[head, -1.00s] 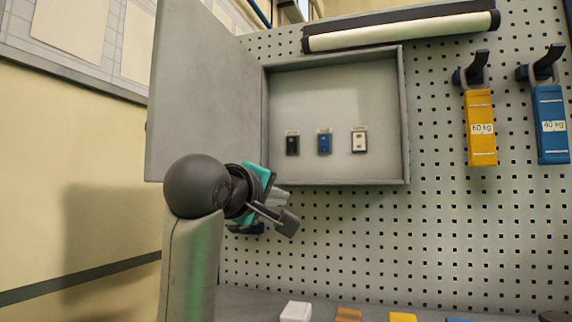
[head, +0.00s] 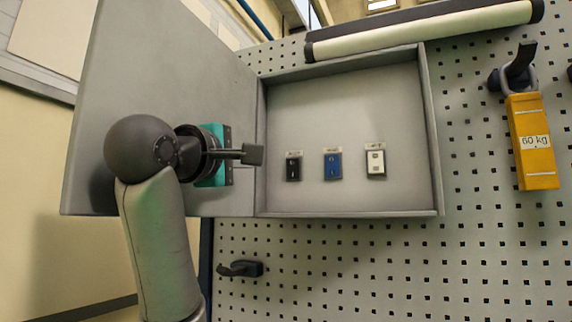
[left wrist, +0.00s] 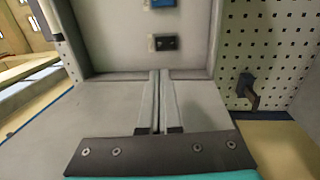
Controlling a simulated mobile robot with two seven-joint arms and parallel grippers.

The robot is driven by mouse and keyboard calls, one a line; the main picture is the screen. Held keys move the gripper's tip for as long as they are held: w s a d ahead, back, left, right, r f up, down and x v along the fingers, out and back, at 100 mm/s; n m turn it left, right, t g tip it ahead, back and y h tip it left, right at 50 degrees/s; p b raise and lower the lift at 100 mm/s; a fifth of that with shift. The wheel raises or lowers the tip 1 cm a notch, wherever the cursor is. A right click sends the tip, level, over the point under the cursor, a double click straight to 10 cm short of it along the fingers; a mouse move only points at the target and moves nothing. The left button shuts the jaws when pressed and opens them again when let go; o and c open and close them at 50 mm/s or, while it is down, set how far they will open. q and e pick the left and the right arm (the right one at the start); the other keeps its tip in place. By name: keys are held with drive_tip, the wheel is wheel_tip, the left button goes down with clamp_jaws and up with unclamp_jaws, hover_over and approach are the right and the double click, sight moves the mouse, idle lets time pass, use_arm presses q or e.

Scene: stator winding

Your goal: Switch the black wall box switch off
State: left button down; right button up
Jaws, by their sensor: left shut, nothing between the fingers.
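The black switch (head: 293,167) is the leftmost of three switches on the back panel of the open grey wall box (head: 430,130). It also shows in the left wrist view (left wrist: 166,43), straight beyond the fingertips. My left gripper (head: 253,154) is shut and empty, at the box's left edge in the head view, left of the black switch and apart from it. Its closed fingers show in the left wrist view (left wrist: 160,76), pointing toward the black switch. Whether the switch is on or off is too small to tell. My right gripper is not in view.
A blue switch (head: 333,165) and a white switch (head: 375,161) sit right of the black one. The open box door (head: 150,70) stands behind my left arm. A hook (head: 240,268) sticks out of the pegboard below the box. A yellow weight (head: 531,140) hangs at the right.

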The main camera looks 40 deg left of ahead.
use_arm(q)
drive_tip(key=p, duration=0.4)
approach(290, 162)
drive_tip(key=x, duration=0.5)
drive_tip(key=shift+w+f, duration=0.1)
drive_tip(key=shift+w, duration=0.05)
drive_tip(key=shift+x, duration=0.8)
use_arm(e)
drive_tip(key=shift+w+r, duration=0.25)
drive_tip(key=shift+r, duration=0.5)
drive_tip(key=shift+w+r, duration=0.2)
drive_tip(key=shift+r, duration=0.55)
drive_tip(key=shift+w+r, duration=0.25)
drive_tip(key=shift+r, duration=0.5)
use_arm(q)
drive_tip(key=r+g+p, duration=0.1)
drive_tip(key=p, duration=0.2)
drive_tip(key=shift+w, duration=0.2)
drive_tip(key=shift+a+f, duration=0.1)
drive_tip(key=shift+f, duration=0.1)
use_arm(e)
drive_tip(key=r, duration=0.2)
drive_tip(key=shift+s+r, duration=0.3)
